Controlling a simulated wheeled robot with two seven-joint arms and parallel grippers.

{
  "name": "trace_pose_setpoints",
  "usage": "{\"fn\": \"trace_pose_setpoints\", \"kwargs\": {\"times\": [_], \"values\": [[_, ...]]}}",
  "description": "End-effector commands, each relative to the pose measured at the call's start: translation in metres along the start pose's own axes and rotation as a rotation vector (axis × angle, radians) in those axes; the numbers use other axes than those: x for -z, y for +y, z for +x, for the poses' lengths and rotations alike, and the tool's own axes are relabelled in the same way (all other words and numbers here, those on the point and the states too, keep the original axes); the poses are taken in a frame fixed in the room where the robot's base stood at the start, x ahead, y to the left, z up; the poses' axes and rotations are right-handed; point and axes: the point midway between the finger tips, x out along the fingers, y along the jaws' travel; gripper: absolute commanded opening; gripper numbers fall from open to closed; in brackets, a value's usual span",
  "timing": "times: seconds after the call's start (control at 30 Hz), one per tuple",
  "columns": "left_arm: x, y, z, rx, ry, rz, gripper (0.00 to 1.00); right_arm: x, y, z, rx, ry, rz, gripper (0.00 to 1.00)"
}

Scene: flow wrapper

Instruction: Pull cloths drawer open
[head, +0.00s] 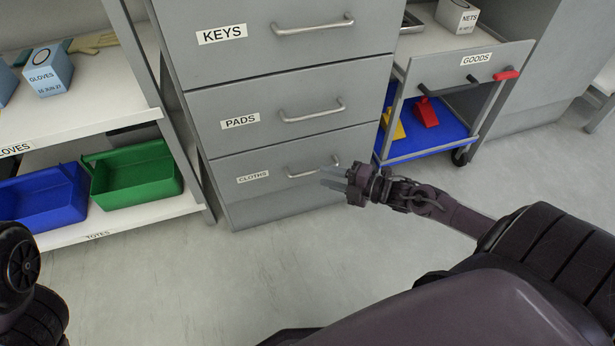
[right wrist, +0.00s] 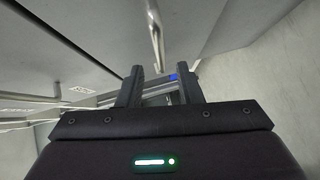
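The cloths drawer (head: 230,195) is the lowest of the grey cabinet's drawers in the head view, and it looks closed. Its bar handle (head: 305,172) is partly covered at the right by my right gripper (head: 324,177). That gripper is open and empty, with its fingers pointing left at the handle's right part. In the right wrist view the two fingers (right wrist: 160,75) stand apart. A metal bar handle (right wrist: 155,35) runs down toward the gap between their tips. I cannot tell whether they touch it. My left gripper is not in view.
The pads drawer (head: 240,105) and keys drawer (head: 225,60) above are closed. A goods cart (head: 480,65) with a blue lower shelf stands at right. A rack with a green tote (head: 135,180) and blue tote (head: 45,200) stands at left. Floor in front is clear.

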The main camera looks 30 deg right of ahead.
Motion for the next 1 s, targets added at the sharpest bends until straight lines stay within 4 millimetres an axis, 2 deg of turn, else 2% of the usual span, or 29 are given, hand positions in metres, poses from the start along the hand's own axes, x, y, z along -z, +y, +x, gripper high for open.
{"fn": "trace_pose_setpoints", "kwargs": {"times": [0.1, 0.3, 0.43, 0.7, 0.93, 1.0], "values": [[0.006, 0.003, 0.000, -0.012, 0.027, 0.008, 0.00, -0.001, -0.003, 0.022, -0.004, 0.000, 0.000, 0.33], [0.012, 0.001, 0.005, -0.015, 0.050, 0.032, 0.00, -0.001, -0.002, 0.049, -0.003, 0.000, 0.001, 0.33], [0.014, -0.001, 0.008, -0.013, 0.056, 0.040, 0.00, 0.000, -0.001, 0.056, -0.001, 0.000, 0.002, 0.33], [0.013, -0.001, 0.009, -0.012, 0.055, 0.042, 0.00, 0.000, -0.001, 0.057, 0.001, -0.001, 0.002, 0.33], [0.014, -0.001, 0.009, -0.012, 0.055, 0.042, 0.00, 0.000, -0.001, 0.057, 0.001, -0.001, 0.002, 0.02], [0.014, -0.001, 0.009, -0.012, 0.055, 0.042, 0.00, 0.000, -0.001, 0.057, 0.001, -0.001, 0.002, 0.00]]}}
